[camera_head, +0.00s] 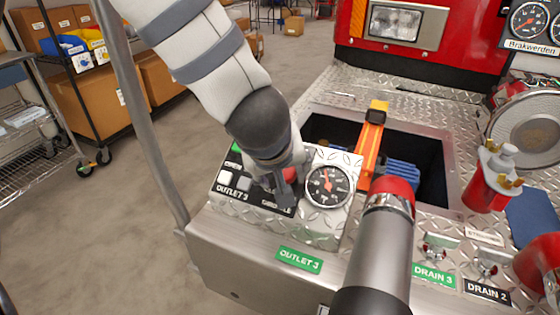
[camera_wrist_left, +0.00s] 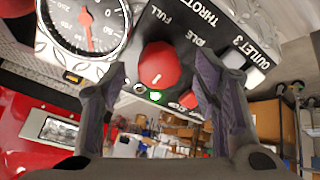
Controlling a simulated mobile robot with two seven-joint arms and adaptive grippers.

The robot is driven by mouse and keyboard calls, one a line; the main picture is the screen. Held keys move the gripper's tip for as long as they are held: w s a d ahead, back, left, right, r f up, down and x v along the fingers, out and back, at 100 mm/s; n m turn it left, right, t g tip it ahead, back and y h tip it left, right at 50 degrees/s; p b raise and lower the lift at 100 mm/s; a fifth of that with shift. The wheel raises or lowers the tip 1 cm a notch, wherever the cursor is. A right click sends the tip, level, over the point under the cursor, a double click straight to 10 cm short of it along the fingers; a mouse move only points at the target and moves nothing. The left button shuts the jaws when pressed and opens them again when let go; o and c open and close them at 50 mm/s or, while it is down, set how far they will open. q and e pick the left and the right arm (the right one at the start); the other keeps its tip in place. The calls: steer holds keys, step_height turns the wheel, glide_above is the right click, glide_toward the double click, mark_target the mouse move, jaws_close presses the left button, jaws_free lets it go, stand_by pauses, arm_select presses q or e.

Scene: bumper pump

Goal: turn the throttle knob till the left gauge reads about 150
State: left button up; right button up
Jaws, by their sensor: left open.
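The red throttle knob (camera_wrist_left: 158,66) sits on the pump panel beside the FULL and IDLE marks in the left wrist view. My left gripper (camera_wrist_left: 160,85) is open, with a finger on either side of the knob; contact cannot be told. In the head view my left gripper (camera_head: 283,188) is low over the panel and hides most of the knob (camera_head: 291,174). A round gauge (camera_head: 328,187) is right of it; its red needle points up and slightly left. It also shows in the left wrist view (camera_wrist_left: 85,24). Another gauge (camera_head: 529,19) is at the top right; its reading is unclear.
A grey cylinder with a red end (camera_head: 388,240) stands close in front of the panel. An orange bar (camera_head: 370,145) crosses a dark open bay behind it. Open floor (camera_head: 170,230) lies left.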

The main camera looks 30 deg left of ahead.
arm_select(q)
steer(key=v, duration=1)
steer(key=shift+s+r, duration=0.15)
steer(key=shift+r, duration=0.05)
